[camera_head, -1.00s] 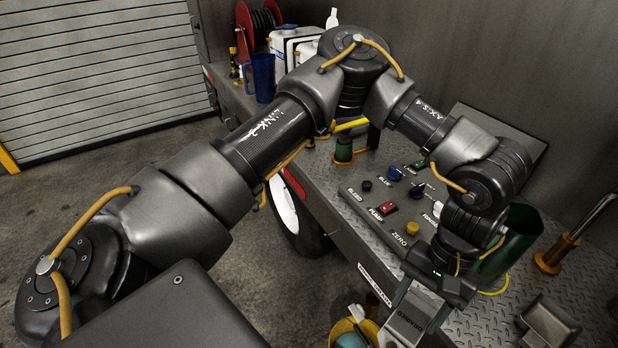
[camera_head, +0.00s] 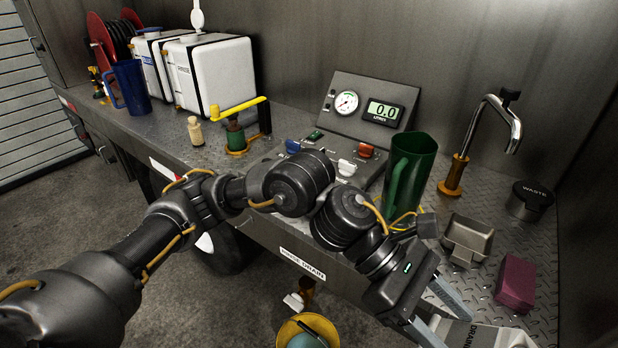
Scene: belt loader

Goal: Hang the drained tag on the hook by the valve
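My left gripper (camera_head: 452,325) is at the bottom right, low over the front edge of the bench. Its two pale fingers lie either side of a light grey tag (camera_head: 482,338) with dark lettering that starts "DRAIN". It appears shut on the tag, which is partly cut off by the frame's lower edge. A valve with a yellow lever (camera_head: 238,108) and green body (camera_head: 235,136) stands on the bench, left of the control panel. A brass drain fitting (camera_head: 306,287) shows below the "RINSE DRAIN" label (camera_head: 302,264). I cannot make out a hook for certain. My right gripper is not in view.
A green jug (camera_head: 409,172) and a curved tap (camera_head: 497,120) stand behind my gripper. A grey tray (camera_head: 467,240), maroon block (camera_head: 515,283) and waste opening (camera_head: 532,195) are at right. White tanks (camera_head: 215,75) and a blue jug (camera_head: 131,88) are at left. A yellow bucket (camera_head: 290,332) is below.

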